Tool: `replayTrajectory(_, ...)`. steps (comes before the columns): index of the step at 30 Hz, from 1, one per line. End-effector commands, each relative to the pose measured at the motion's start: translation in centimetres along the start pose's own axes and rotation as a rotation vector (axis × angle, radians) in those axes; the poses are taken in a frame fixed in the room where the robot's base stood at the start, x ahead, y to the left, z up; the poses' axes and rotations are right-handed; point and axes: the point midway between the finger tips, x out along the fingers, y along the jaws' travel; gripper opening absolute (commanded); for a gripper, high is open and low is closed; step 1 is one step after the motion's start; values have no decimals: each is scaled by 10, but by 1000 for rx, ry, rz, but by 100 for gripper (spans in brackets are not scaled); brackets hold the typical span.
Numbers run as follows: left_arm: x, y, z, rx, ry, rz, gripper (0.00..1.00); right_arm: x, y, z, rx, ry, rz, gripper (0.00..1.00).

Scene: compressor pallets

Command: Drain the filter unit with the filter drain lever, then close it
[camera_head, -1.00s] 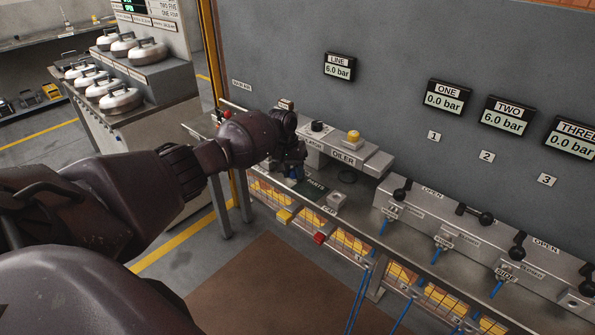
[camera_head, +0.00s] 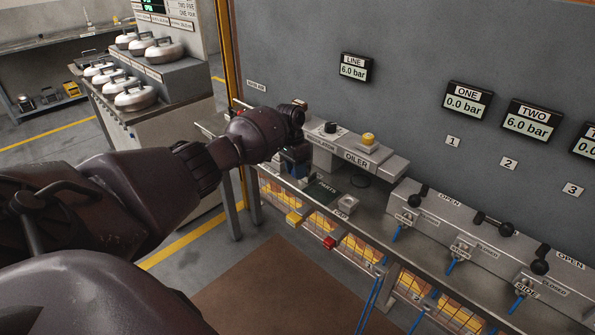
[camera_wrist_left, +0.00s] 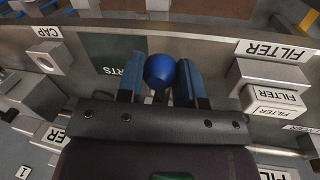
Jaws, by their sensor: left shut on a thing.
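My left gripper (camera_wrist_left: 159,82) has its two blue fingers on either side of a round blue knob (camera_wrist_left: 160,71), shut on it. The knob looks like the end of the filter drain lever; the rest of the lever is hidden. In the left wrist view, grey blocks labelled FILTER (camera_wrist_left: 268,76) stand to the right of the fingers. In the head view my left gripper (camera_head: 295,167) is low at the bench, left of the oiler (camera_head: 365,157), and my wrist hides most of the filter unit. My right gripper is not in view.
A dark PARTS mat (camera_head: 322,190) and a CAP block (camera_head: 347,204) lie on the bench beside the gripper. Valves with black-knobbed levers (camera_head: 495,222) line the bench to the right. The LINE display (camera_head: 356,68) reads 6.0 bar.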

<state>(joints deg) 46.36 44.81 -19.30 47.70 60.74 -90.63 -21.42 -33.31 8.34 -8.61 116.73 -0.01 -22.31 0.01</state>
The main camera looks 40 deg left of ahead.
Motion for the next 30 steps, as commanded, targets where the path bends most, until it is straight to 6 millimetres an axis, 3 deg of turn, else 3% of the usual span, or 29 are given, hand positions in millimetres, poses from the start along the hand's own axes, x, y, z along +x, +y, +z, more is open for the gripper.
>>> replayTrajectory(12,0,-1,0,8,-2,-2,10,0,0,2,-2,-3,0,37)
replayTrajectory(13,0,-1,0,8,-2,-2,35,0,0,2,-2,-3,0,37)
replayTrajectory(18,0,-1,0,7,-1,-2,58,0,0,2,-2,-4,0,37)
replayTrajectory(26,-1,0,0,7,-1,-1,58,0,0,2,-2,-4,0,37)
replayTrajectory(30,-11,0,-1,7,2,-2,58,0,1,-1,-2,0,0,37)
